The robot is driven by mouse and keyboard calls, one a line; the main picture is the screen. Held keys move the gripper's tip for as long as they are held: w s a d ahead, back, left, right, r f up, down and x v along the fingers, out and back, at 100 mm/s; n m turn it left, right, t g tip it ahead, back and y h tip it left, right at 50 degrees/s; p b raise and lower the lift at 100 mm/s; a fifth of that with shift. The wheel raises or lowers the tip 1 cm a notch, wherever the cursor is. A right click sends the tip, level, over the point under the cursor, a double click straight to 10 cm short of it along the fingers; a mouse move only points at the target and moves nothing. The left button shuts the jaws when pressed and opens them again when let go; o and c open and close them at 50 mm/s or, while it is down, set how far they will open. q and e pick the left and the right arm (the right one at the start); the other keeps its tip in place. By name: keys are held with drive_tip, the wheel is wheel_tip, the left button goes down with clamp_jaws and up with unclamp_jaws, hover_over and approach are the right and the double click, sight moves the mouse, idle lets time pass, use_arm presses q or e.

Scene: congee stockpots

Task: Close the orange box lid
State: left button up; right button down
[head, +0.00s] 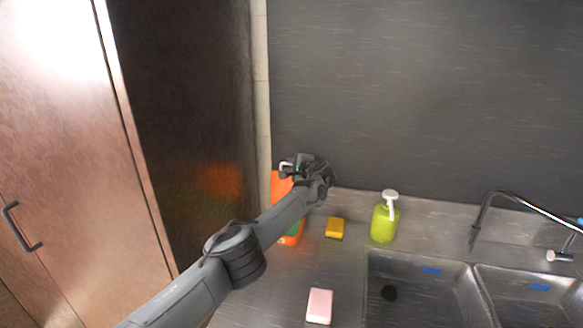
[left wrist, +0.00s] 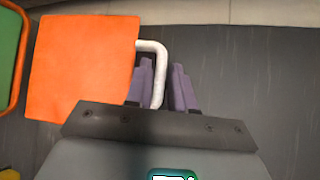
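The orange box (head: 290,238) stands on the counter by the back left corner, partly hidden by my left arm. Its lid (head: 281,187) stands raised at the back; in the left wrist view the lid (left wrist: 85,65) is a flat orange panel. Beside it, the box's orange rim and green inside (left wrist: 8,55) show at the left edge. A white loop handle (left wrist: 152,47) sticks out from the lid. My left gripper (head: 290,169) is at the lid, with its two fingers (left wrist: 161,85) closely either side of the handle bar, apparently shut on it. My right gripper is out of view.
A yellow sponge (head: 335,228) and a green soap bottle (head: 384,222) stand right of the box. A pink bar (head: 319,306) lies nearer the front. A double sink (head: 425,290) with a faucet (head: 481,218) is at the right. A wall closes the back.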

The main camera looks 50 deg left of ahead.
use_arm(q)
clamp_jaws()
idle(1.4)
